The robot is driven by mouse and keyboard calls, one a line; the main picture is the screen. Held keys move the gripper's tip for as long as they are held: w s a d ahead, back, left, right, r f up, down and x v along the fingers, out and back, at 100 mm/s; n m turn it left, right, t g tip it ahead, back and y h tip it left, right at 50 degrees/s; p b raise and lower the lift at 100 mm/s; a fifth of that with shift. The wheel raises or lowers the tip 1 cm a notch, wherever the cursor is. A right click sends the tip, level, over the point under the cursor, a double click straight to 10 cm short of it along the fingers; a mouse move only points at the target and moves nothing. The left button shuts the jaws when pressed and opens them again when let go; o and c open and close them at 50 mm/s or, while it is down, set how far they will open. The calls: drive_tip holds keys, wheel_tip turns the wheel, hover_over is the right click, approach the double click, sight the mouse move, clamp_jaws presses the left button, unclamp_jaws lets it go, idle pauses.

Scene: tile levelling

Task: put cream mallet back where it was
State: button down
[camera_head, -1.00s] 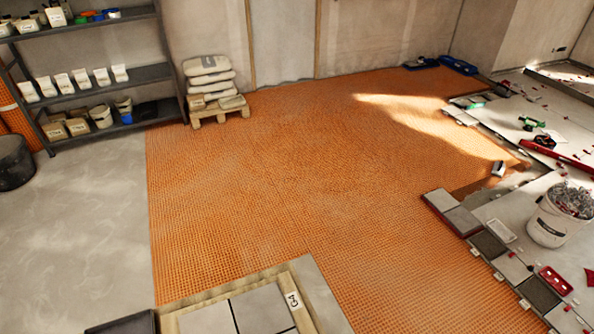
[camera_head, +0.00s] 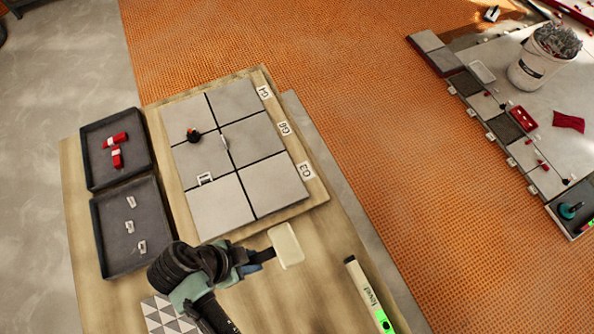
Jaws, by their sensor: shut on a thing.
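The cream mallet shows as a pale block-shaped head (camera_head: 286,245) over the wooden bench (camera_head: 311,276), just below the tile panel's lower right edge. My gripper (camera_head: 262,257) comes in from the lower left and is shut on the mallet. Dark fingers or handle meet the left side of the head, and I cannot tell them apart. Whether the head touches the bench is unclear.
A panel of grey tiles (camera_head: 208,207) lies above my gripper. Trays with red pieces (camera_head: 116,158) and white clips (camera_head: 129,227) sit at left. A level (camera_head: 370,296) lies at right. A patterned triangle card (camera_head: 160,315) is partly behind my arm. Bench between mallet and level is clear.

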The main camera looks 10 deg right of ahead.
sight(266, 268)
drive_tip(key=shift+s+d, duration=0.2)
drive_tip(key=shift+s, duration=0.1)
drive_tip(key=shift+w+f, duration=0.15)
drive_tip(key=shift+f, duration=4.9)
drive_tip(key=shift+f, duration=0.15)
drive_tip(key=c, duration=0.7)
unclamp_jaws()
